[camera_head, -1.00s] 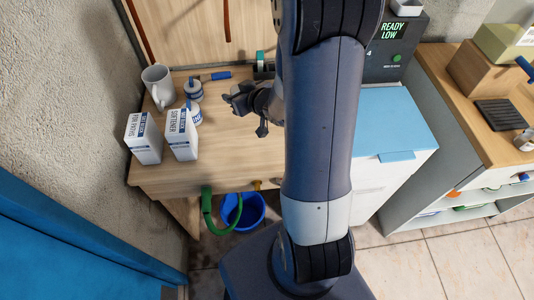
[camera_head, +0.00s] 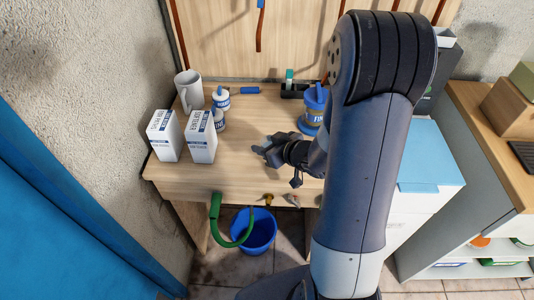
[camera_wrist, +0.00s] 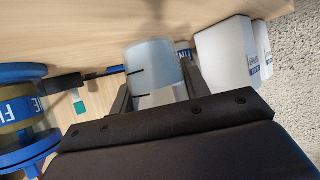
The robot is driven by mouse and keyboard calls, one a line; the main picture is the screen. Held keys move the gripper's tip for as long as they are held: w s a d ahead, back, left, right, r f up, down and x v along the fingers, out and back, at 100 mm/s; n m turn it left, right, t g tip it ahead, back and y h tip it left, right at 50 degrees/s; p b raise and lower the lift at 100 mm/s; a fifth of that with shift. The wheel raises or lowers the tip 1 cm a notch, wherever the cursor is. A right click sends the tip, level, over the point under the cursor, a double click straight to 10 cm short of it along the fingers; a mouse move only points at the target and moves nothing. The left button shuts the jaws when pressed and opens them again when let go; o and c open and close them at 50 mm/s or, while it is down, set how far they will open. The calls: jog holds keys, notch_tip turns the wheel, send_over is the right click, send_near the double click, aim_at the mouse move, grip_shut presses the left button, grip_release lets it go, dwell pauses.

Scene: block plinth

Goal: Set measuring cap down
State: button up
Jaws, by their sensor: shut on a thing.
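The measuring cap (camera_wrist: 150,62) is a translucent pale cup with dark marks on its side. In the wrist view it sits between the two dark fingers of my gripper (camera_wrist: 158,84), which is shut on it. In the head view my gripper (camera_head: 264,152) is over the front middle of the wooden table (camera_head: 240,179). The cap is too small or hidden to make out there. I cannot tell whether it touches the table top.
Two white cartons (camera_head: 165,137) (camera_head: 202,138), small labelled bottles (camera_head: 221,98) and a white mug (camera_head: 188,90) stand on the left. A blue-ended spool-like container (camera_head: 313,110) stands behind my arm. A blue bucket (camera_head: 260,232) is below. Table between cartons and gripper is clear.

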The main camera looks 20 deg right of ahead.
jog(key=shift+f, duration=1.45)
jog(key=shift+f+b, duration=0.1)
jog(key=shift+b, duration=0.25)
jog(key=shift+f, duration=0.15)
jog(key=o, duration=1)
jog(key=shift+s+d+r, duration=0.1)
jog(key=shift+d+r, duration=0.05)
jog(key=shift+r, duration=0.25)
jog(key=p+v, duration=0.2)
jog(key=v, duration=0.9)
jog(key=shift+s+d, duration=0.1)
jog(key=shift+s, duration=0.25)
